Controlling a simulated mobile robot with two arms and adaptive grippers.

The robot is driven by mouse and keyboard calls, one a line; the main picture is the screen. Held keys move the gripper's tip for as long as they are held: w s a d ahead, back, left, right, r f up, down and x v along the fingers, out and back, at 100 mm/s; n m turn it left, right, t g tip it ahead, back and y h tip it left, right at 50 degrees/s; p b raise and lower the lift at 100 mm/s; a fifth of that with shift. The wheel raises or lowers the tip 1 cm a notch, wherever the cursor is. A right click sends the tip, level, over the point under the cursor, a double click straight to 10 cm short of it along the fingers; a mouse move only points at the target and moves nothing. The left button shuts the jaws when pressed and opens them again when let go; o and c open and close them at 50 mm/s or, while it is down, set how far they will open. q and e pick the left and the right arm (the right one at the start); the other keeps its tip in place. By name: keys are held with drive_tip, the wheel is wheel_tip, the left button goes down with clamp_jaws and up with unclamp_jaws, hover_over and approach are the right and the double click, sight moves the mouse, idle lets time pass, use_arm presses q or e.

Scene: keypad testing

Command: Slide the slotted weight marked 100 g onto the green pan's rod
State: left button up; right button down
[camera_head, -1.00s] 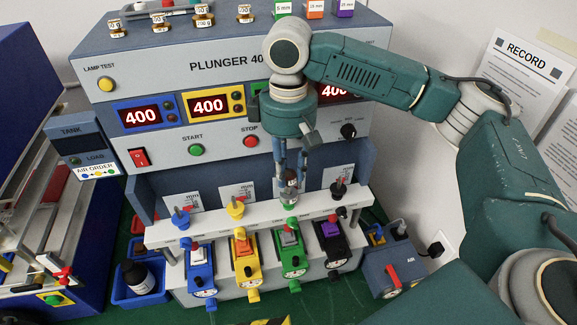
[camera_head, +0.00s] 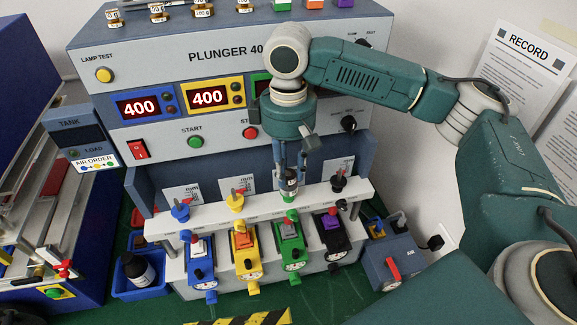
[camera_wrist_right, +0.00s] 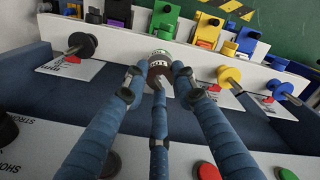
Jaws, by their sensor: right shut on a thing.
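My right gripper (camera_head: 290,166) points down in front of the machine, above the green pan (camera_head: 289,214). Its fingers (camera_wrist_right: 158,75) are closed around a small dark weight (camera_head: 289,183) with a pale label. The weight (camera_wrist_right: 158,64) also shows between the fingertips in the right wrist view; I cannot read its marking. In the head view it is in line with the green pan and just above it. The green rod is mostly hidden behind the weight and fingers, so I cannot tell whether the slot is around it. My left gripper is not in view.
Blue (camera_head: 180,212), yellow (camera_head: 235,203) and black (camera_head: 338,182) pans stand along the same white shelf (camera_head: 262,208). A blue bin (camera_head: 140,277) with a dark bottle is at lower left. A blue AIR box (camera_head: 393,262) is at lower right.

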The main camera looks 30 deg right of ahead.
drive_tip(key=shift+r, duration=0.1)
drive_tip(key=shift+r+p, duration=0.3)
drive_tip(key=shift+r, duration=1)
drive_tip(key=shift+f, duration=1.45)
idle(0.8)
drive_tip(key=c, duration=1.3)
unclamp_jaws()
wheel_tip(320, 180, up, 12)
drive_tip(key=shift+s+f, duration=0.1)
